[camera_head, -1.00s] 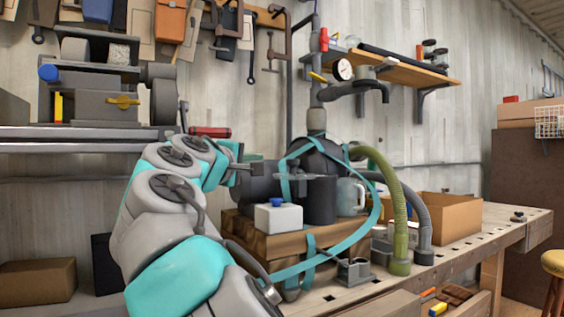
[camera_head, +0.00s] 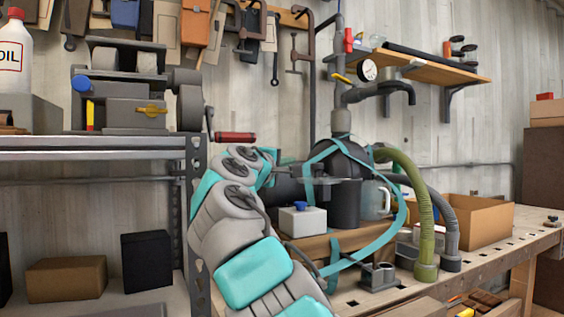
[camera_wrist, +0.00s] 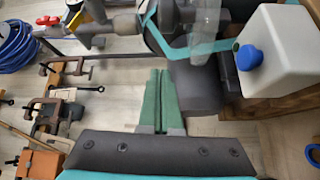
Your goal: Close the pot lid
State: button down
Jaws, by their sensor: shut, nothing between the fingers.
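In the wrist view the clear lid (camera_wrist: 205,38) shows at top centre, above the dark pot (camera_wrist: 198,92) in the picture. My gripper (camera_wrist: 160,73) has its green fingers pressed together, empty, left of the pot and lid there. In the head view my arm hides much of the gripper.
The white container (camera_head: 302,219) with a blue cap stands close left of the pot. A clear mug (camera_head: 375,199) and hoses (camera_head: 424,210) crowd the right. A cardboard box (camera_head: 483,222) stands farther right. Clamps (camera_wrist: 50,108) hang on the wall.

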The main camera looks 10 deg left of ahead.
aim_at(304, 178)
jog(key=shift+s+d+f+b, duration=0.2)
jog(key=shift+d+b, duration=0.1)
jog(key=shift+d, duration=0.65)
jog(key=shift+s+d+f+b, duration=0.15)
jog(key=shift+d+b, duration=0.15)
jog(key=shift+d, duration=0.6)
jog(key=shift+d+r, duration=0.1)
jog(key=shift+d, duration=0.05)
